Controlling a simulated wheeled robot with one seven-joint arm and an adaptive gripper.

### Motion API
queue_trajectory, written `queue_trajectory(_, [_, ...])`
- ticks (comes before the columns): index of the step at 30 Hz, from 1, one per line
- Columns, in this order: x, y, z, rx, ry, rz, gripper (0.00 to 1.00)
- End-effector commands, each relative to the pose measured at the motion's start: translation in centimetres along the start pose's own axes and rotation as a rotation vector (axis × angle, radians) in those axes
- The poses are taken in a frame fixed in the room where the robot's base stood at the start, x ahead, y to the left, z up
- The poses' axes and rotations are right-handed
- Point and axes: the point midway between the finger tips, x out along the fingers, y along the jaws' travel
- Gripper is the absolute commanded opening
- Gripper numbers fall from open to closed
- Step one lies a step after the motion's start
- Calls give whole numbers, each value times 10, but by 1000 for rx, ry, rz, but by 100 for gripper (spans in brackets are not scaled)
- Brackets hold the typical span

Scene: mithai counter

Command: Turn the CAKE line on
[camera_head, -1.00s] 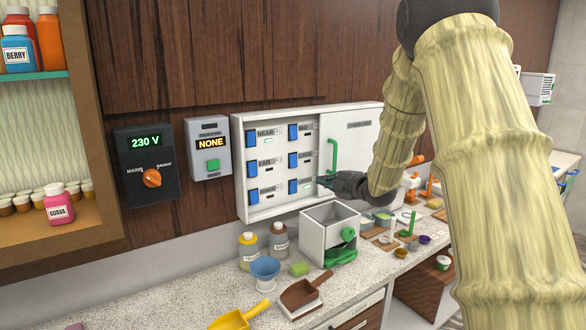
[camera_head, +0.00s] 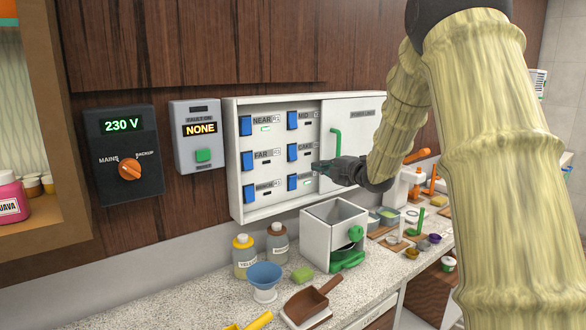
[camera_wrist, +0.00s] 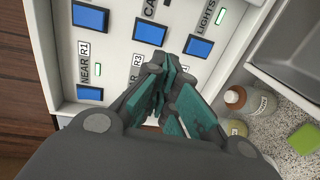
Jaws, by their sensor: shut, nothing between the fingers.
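The white switch panel (camera_head: 233,190) on the wall has two columns of blue switches. The CAKE switch (camera_head: 292,152) is in the middle of the right column, and its small indicator looks dark. It also shows in the wrist view (camera_wrist: 149,30), its label partly cut off. My gripper (camera_head: 318,168) is shut and empty, just right of the right column, at a height between CAKE and the bottom switch. In the wrist view the gripper (camera_wrist: 160,68) points at the panel below the CAKE switch and covers part of the FAR area. I cannot tell whether it touches the panel.
The LIGHTS switch (camera_wrist: 199,47) is close by, its indicator lit green. The NEAR switch (camera_head: 246,126) also has a lit indicator. A white bin (camera_head: 318,236) and bottles stand below.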

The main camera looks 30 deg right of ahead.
Motion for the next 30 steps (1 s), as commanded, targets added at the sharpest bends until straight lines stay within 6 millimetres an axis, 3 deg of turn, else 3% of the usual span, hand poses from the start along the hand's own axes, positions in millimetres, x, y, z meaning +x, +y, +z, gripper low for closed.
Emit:
queue_trajectory(14, [4,1,0,0,1,0,0])
queue_trajectory(30, [72,2,0,1,1,-1,0])
